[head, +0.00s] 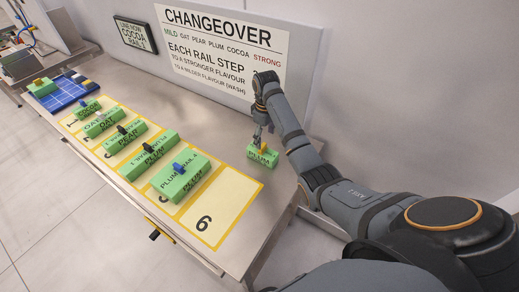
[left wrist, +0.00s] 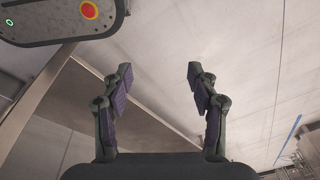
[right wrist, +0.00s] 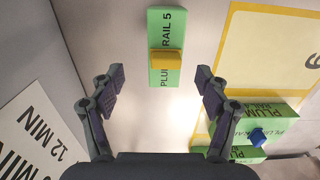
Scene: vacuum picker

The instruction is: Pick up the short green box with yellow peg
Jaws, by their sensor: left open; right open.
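The short green box (head: 264,156) with a yellow peg (head: 263,147) stands on the steel table to the right of the numbered mat, near the wall sign. In the right wrist view the box (right wrist: 154,28) reads RAIL 5, and its yellow peg (right wrist: 165,61) lies between and beyond my fingertips. My right gripper (head: 264,131) is open and empty, just above and behind the box; its open fingers also show in the right wrist view (right wrist: 160,75). My left gripper (left wrist: 160,72) is open and empty over bare floor, away from the table.
A yellow mat (head: 230,205) holds a row of green boxes with blue, black and white pegs; slot 6 is empty. A blue tray (head: 66,93) with another yellow-pegged green box (head: 42,87) is at the far left. The changeover sign (head: 222,50) stands behind.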

